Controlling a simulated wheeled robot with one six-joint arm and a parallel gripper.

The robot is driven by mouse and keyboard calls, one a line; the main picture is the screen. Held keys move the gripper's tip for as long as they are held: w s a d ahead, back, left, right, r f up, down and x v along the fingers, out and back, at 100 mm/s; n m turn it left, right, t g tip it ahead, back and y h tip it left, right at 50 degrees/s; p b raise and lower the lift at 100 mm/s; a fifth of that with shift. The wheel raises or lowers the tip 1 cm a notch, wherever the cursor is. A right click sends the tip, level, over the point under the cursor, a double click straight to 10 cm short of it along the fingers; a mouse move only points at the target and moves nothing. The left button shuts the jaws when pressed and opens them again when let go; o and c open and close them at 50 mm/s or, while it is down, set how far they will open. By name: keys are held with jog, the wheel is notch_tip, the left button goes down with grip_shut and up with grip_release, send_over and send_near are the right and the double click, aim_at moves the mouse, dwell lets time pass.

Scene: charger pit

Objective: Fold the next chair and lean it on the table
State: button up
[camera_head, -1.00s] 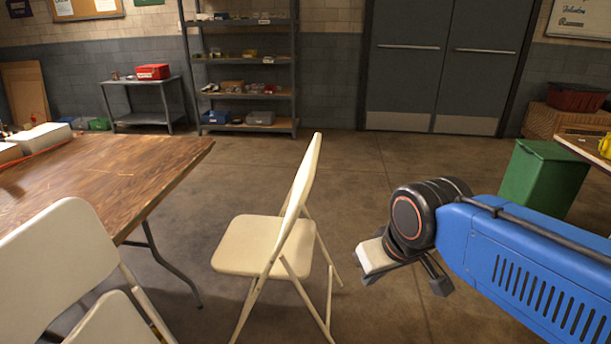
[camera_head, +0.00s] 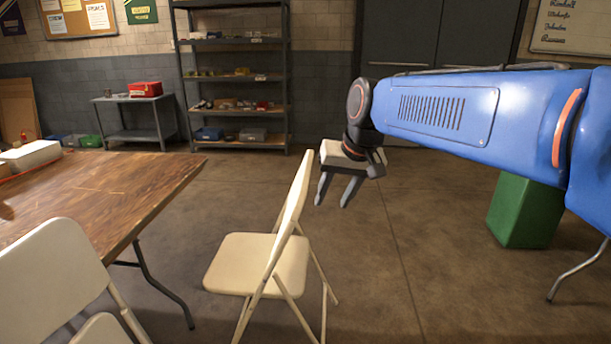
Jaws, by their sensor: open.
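A cream folding chair (camera_head: 262,262) stands unfolded in the middle of the floor, its seat toward the table and its backrest on the right. My gripper (camera_head: 332,204) is open and empty, fingers pointing down, just right of the top of the backrest in the picture. I cannot tell how far apart in depth they are. The wooden table (camera_head: 105,192) is on the left. Another cream chair (camera_head: 52,270) is at the table's near side at the lower left, cut off by the frame edge; whether it is folded I cannot tell.
A dark table leg (camera_head: 162,283) stands left of the middle chair. A green bin (camera_head: 525,210) stands at right under my arm. A metal shelf (camera_head: 236,142) and a small grey side table (camera_head: 137,134) line the back wall.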

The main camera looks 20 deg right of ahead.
aim_at(308, 169)
jog(key=w+d+r+m+y, duration=0.1)
jog(key=w+d+r+m, duration=0.15)
jog(key=w, duration=0.75)
jog(key=w+d+r+m, duration=0.1)
jog(key=w+d+r, duration=0.2)
jog(key=w, duration=0.7)
jog(key=shift+n+t, duration=0.25)
jog(key=shift+t, duration=0.05)
jog(key=x, duration=1.3)
jog(key=shift+w+a+f, duration=0.15)
jog(key=shift+a+f, duration=0.05)
jog(key=shift+f, duration=0.05)
grip_shut()
